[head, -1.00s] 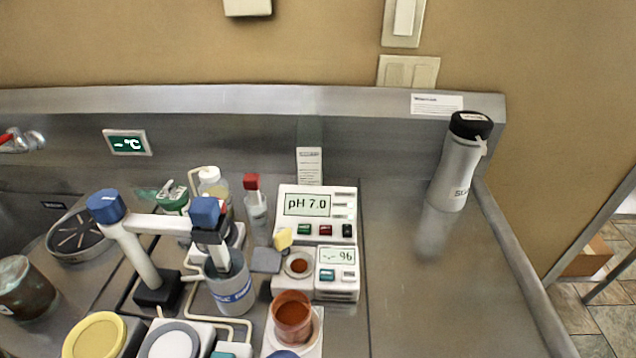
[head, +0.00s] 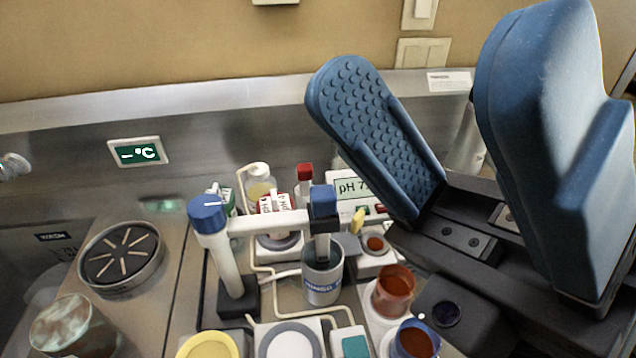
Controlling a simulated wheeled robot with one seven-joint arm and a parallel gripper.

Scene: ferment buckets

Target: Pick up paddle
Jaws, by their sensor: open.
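My gripper (head: 432,65) looms large at the upper right of the head view. Its two blue padded fingers are spread wide apart with nothing between them. A small piece with a yellow end (head: 358,221) and a grey flat part beside it, which may be the paddle, lies on the counter behind the stirrer, left of my gripper. It is small and partly hidden, so I cannot be sure what it is. My gripper is apart from it and nearer the camera.
A stirrer with a blue-capped post (head: 208,214) stands over a grey beaker (head: 323,278). A brown cup (head: 393,291), a pH meter (head: 352,187) and bottles crowd around it. A round drain (head: 120,258) is at left. My gripper hides the counter's right side.

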